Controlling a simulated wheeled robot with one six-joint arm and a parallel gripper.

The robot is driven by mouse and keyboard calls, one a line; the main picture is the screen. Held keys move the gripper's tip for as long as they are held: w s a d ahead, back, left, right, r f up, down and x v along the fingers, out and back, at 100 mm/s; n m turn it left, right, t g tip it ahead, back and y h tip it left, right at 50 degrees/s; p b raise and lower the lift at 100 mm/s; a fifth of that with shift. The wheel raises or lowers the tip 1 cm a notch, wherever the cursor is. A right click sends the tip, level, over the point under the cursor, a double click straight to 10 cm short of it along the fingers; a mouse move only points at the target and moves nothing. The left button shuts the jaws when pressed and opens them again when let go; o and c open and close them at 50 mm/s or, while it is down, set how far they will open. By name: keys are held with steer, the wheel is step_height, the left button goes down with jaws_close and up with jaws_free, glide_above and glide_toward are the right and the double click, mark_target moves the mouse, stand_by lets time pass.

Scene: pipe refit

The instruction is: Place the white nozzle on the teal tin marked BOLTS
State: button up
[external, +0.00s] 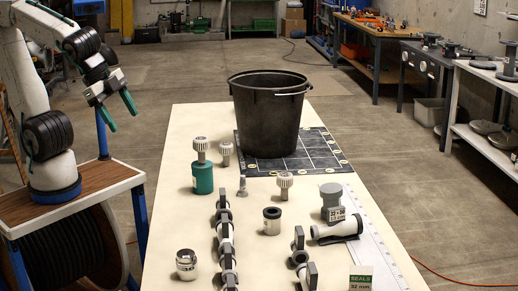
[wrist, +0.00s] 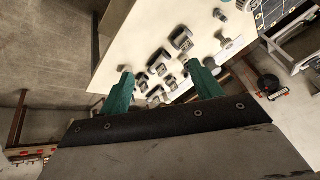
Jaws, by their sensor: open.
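A teal tin (external: 203,179) stands upright at the left of the table; no marking on it is readable. A white nozzle (external: 200,146) with a ribbed head stands upright on top of the tin. Similar white-headed pieces stand on the table just right of the tin (external: 226,153) and nearer the middle (external: 285,183). My gripper (external: 118,112) is open and empty, raised to the left of the table, well apart from the tin. In the wrist view its two teal fingers (wrist: 160,78) are spread, with the tabletop beyond them.
A black bucket (external: 268,115) stands on a dark gridded mat (external: 315,151) at the table's far end. A row of clamped pipe pieces (external: 225,235) runs along the middle. A grey fitting (external: 333,200), a pipe on a cradle (external: 338,230) and a SEALS card (external: 361,279) are at right.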

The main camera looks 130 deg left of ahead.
steer(key=s+d+f+m+g+h, duration=0.1)
steer(key=s+d+f+g+h, duration=0.1)
steer(key=s+d, duration=0.7)
steer(key=shift+s+d+g+h, duration=0.25)
steer(key=shift+s+g+h, duration=0.05)
steer(key=shift+g+h, duration=0.3)
